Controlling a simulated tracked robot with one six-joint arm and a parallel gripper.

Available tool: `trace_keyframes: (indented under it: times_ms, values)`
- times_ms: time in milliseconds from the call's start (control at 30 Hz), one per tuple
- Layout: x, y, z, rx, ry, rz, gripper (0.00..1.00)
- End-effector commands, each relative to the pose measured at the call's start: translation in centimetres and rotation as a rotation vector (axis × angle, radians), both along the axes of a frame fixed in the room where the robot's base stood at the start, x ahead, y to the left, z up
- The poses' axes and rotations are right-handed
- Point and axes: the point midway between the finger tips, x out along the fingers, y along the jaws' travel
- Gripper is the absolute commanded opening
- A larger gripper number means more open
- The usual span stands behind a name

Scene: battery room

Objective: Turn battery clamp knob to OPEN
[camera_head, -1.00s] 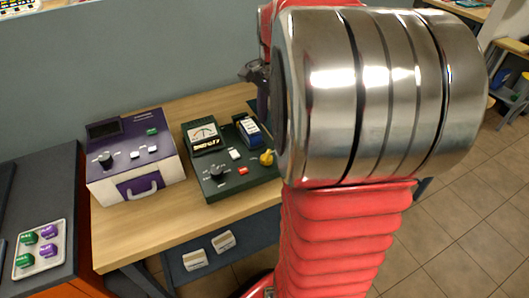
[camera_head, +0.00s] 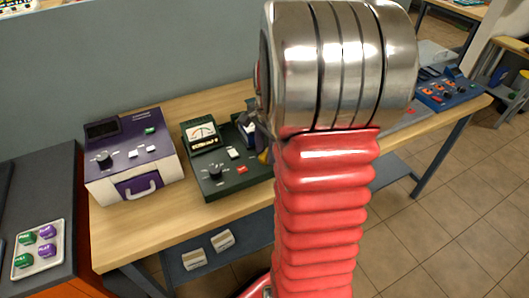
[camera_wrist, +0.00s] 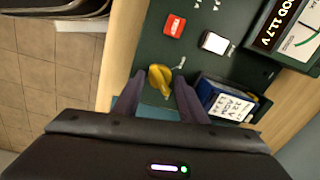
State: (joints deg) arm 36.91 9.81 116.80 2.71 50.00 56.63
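The yellow clamp knob (camera_wrist: 158,80) sits on the dark green battery tester (camera_head: 208,184), beside a small blue battery (camera_wrist: 228,99) with a white label. In the wrist view my gripper (camera_wrist: 157,86) is open, with one dark finger on each side of the knob. I cannot tell whether the fingers touch it. The knob's lettering is too small to read. In the head view my gripper (camera_head: 259,142) is partly hidden behind my arm, over the tester's right side, and mostly covers the knob.
The tester also has a red button (camera_wrist: 174,25), a white button (camera_wrist: 215,42) and a meter (camera_head: 201,135) reading "GOOD 11.7V". A purple and white box (camera_head: 130,155) stands to its left on the wooden bench (camera_head: 120,225). A blue panel (camera_head: 446,92) lies far right.

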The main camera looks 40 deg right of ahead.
Motion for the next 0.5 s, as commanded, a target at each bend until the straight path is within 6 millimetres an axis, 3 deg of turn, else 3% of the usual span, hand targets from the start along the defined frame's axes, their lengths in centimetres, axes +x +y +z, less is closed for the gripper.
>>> trace_keyframes:
  times_ms: [400, 500]
  values:
    - [0.05, -0.02, -0.9, 0.0, 0.0, 0.0, 0.38]
    - [0.05, -0.02, -0.89, 0.0, 0.0, 0.0, 0.32]
